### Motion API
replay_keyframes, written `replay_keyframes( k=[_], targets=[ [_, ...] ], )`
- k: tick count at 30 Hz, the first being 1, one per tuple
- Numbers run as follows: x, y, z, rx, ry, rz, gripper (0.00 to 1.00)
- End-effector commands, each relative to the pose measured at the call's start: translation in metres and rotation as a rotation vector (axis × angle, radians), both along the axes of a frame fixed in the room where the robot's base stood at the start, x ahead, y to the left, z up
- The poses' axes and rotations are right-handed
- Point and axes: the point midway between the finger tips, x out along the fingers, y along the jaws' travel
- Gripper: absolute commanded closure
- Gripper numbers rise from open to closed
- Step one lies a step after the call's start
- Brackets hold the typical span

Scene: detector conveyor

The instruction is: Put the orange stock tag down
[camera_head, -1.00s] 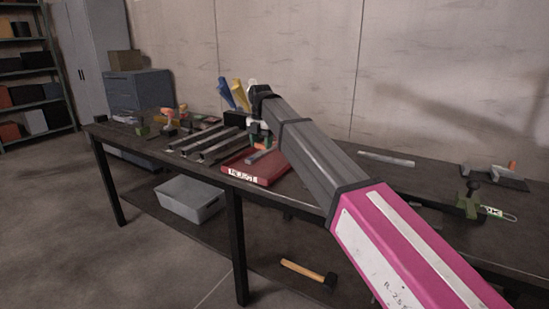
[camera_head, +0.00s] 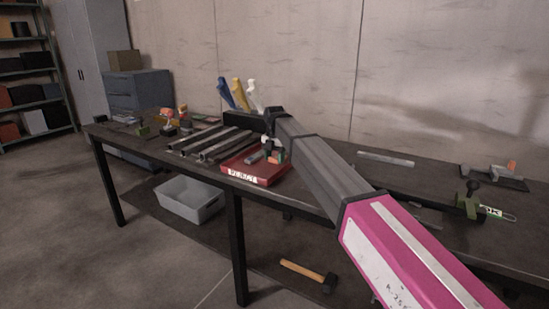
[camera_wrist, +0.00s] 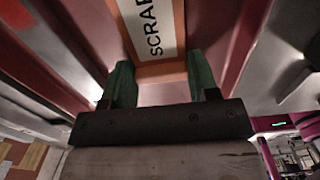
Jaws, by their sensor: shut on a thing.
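The orange stock tag with a white label reading "SCRAP" (camera_wrist: 158,70) is between the green fingertips of my gripper (camera_wrist: 161,84) in the wrist view. My gripper is shut on the tag. In the head view my gripper (camera_head: 272,154) is low over the red tray (camera_head: 268,181), whose front label reads "REJECT". A small orange patch shows by the fingers there. I cannot tell whether the tag touches the tray floor.
Several grey metal bars (camera_head: 208,143) lie left of the tray. Blue, yellow and white upright items (camera_head: 238,94) stand behind. A green clamp-like tool (camera_head: 468,204) lies on the right of the dark table (camera_head: 330,158). A grey bin (camera_head: 190,200) sits below.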

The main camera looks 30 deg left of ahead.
Motion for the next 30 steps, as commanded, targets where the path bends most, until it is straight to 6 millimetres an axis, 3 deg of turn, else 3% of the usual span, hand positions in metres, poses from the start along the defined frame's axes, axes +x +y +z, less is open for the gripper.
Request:
replay_keyframes(
  k=[8, 9, 11, 12, 23, 30],
  targets=[
    [0.000, 0.000, -0.001, 0.000, 0.000, 0.000, 0.68],
    [0.000, 0.000, -0.002, 0.000, 0.000, 0.000, 0.42],
    [0.000, 0.000, -0.002, 0.000, 0.000, 0.000, 0.23],
    [0.000, 0.000, -0.002, 0.000, 0.000, 0.000, 0.20],
    [0.000, 0.000, 0.005, 0.001, -0.001, 0.000, 0.20],
    [0.001, 0.001, 0.043, 0.002, -0.002, 0.000, 0.20]
  ],
)
